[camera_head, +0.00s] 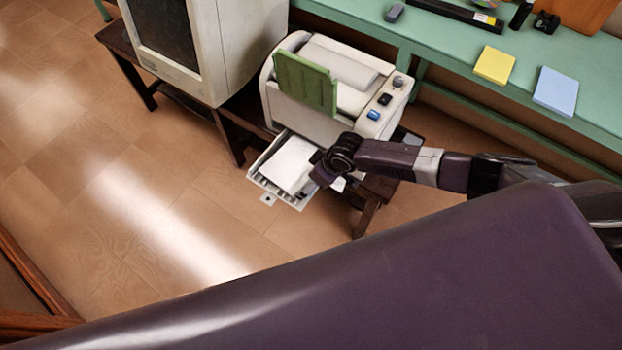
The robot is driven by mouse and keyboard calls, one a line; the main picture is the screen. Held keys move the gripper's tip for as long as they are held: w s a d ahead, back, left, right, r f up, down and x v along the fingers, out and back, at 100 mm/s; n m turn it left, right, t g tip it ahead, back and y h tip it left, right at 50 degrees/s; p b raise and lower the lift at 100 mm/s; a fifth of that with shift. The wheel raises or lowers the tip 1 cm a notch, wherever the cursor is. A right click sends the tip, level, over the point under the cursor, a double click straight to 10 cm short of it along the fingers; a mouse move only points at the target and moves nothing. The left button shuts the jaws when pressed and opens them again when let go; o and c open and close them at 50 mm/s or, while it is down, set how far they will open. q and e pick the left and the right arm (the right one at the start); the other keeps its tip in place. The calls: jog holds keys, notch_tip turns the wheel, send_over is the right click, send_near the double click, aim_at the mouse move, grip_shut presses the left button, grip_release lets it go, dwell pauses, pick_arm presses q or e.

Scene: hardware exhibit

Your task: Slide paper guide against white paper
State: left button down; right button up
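White paper (287,165) lies in the pulled-out tray (257,172) at the front of a white printer (300,120). My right arm comes in from the right, and its gripper (326,178) is at the right side of the tray, covering the paper's right edge. Whether it touches the paper or a guide cannot be told. Its fingers are too small and dark to show whether they are open or shut. The paper guide cannot be made out clearly; part of the tray is hidden behind the gripper. My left gripper is not in view.
A green panel (305,82) stands on the printer. An old monitor (195,45) stands left of it on a dark wooden table (118,38). A green bench (450,55) behind holds yellow notes (494,65) and blue notes (556,91). The floor at left is clear.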

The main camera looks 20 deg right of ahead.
jog(key=c, duration=1)
jog(key=shift+w+a+b, duration=0.4)
jog(key=shift+w+a, duration=0.35)
jog(key=shift+w, duration=0.3)
jog(key=shift+c, duration=0.2)
jog(key=o, duration=1.7)
jog(key=shift+s+r, duration=0.1)
jog(key=v, duration=1.2)
